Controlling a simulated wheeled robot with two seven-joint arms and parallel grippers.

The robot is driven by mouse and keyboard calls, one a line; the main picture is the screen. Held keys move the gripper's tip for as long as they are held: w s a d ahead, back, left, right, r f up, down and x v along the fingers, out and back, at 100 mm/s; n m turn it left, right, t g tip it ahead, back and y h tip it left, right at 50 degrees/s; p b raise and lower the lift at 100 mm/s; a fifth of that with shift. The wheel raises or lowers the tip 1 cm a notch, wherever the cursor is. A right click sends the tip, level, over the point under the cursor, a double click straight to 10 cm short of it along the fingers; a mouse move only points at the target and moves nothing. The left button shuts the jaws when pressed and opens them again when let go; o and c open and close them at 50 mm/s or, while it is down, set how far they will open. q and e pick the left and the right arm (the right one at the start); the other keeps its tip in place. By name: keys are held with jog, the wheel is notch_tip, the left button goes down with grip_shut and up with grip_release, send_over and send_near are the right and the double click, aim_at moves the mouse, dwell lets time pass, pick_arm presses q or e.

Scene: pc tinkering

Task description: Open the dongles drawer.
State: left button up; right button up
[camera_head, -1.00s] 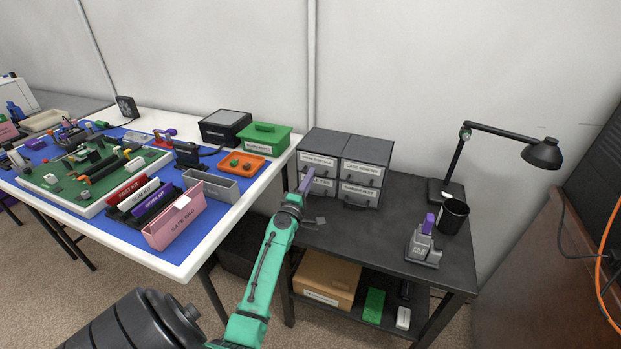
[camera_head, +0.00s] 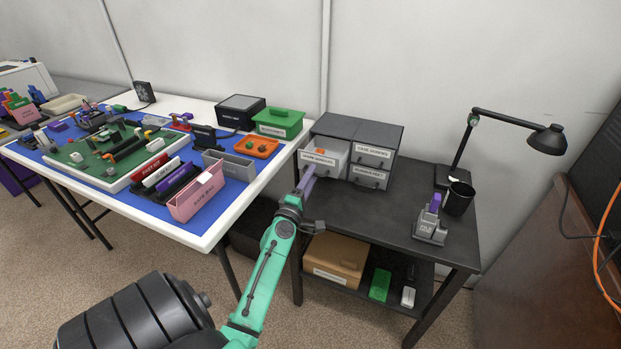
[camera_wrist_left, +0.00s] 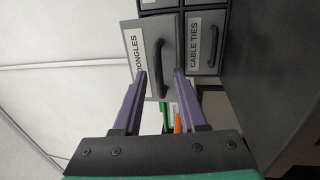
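The dongles drawer (camera_head: 320,161) is the upper left drawer of a grey drawer unit (camera_head: 360,128) on the dark side table. It stands pulled out, with a small orange thing at its top. In the left wrist view the DONGLES drawer front (camera_wrist_left: 136,40) looks nearer than the cable ties drawer front (camera_wrist_left: 201,25). My left gripper (camera_head: 308,176) is at the drawer front. In the left wrist view its two purple fingers (camera_wrist_left: 160,72) are apart, one on each side of the dark handle (camera_wrist_left: 161,60). I cannot tell whether they touch it. My right gripper is not in view.
A white worktable (camera_head: 200,238) with a circuit board and bins stands at the left, close to my left arm. The side table (camera_head: 400,205) holds a lamp (camera_head: 546,140), a black cup (camera_head: 458,198) and a grey holder (camera_head: 430,225). Its middle is clear.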

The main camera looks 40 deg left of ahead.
pick_arm(q)
jog(key=b+v, duration=0.5)
jog(key=v, duration=0.9)
jog(key=shift+s, duration=0.3)
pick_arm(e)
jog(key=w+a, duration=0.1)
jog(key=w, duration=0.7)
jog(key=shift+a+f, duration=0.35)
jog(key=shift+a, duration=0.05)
pick_arm(q)
jog(key=shift+d, duration=0.1)
